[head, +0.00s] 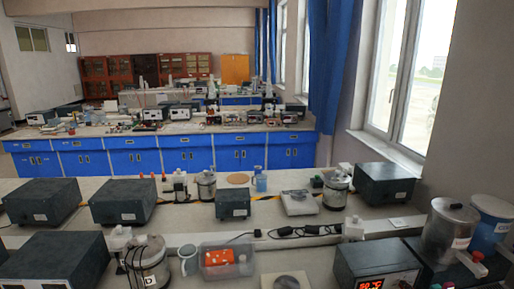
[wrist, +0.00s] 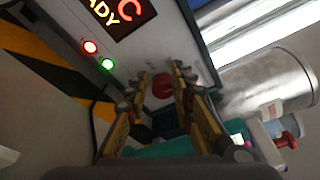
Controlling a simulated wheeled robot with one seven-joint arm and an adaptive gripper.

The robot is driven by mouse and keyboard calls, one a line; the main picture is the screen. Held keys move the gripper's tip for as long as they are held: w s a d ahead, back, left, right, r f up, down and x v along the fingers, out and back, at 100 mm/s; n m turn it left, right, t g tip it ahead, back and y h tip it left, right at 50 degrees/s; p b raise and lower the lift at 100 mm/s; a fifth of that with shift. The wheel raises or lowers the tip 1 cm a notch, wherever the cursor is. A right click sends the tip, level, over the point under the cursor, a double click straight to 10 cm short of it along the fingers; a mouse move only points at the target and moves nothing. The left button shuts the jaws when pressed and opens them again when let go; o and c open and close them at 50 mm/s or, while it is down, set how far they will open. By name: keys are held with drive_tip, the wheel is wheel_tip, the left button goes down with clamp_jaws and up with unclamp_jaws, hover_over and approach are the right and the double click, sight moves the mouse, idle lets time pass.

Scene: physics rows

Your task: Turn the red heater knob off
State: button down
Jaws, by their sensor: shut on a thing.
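The heater is a dark box (head: 375,262) with a lit red display at the bottom right of the head view. Its pale front panel (wrist: 190,45) fills the upper middle of the wrist view, with part of the display (wrist: 120,14) lit in red and yellow. The red heater knob (wrist: 163,86) sits on this panel. My gripper (wrist: 162,82) has its two fingers on either side of the knob and is shut on it. The fingers hide the knob's sides, and its pointer mark cannot be made out. My gripper does not show in the head view.
A red lamp (wrist: 90,47) and a green lamp (wrist: 108,65) glow left of the knob. A metal cylinder (wrist: 275,85) stands close on the right. In the head view, a metal pot (head: 449,230) and a blue container (head: 490,225) stand right of the heater.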

drive_tip(key=shift+s+a+f+p, duration=0.2)
drive_tip(key=shift+a+f+p, duration=0.25)
drive_tip(key=shift+a+f, duration=0.45)
drive_tip(key=s, duration=0.1)
drive_tip(key=s+p, duration=0.1)
drive_tip(key=s, duration=0.1)
drive_tip(key=s+d+r, duration=0.1)
drive_tip(key=s, duration=0.1)
drive_tip(key=shift+s+d+r+p, duration=0.1)
drive_tip(key=shift+s+p, duration=0.1)
drive_tip(key=shift+p, duration=0.1)
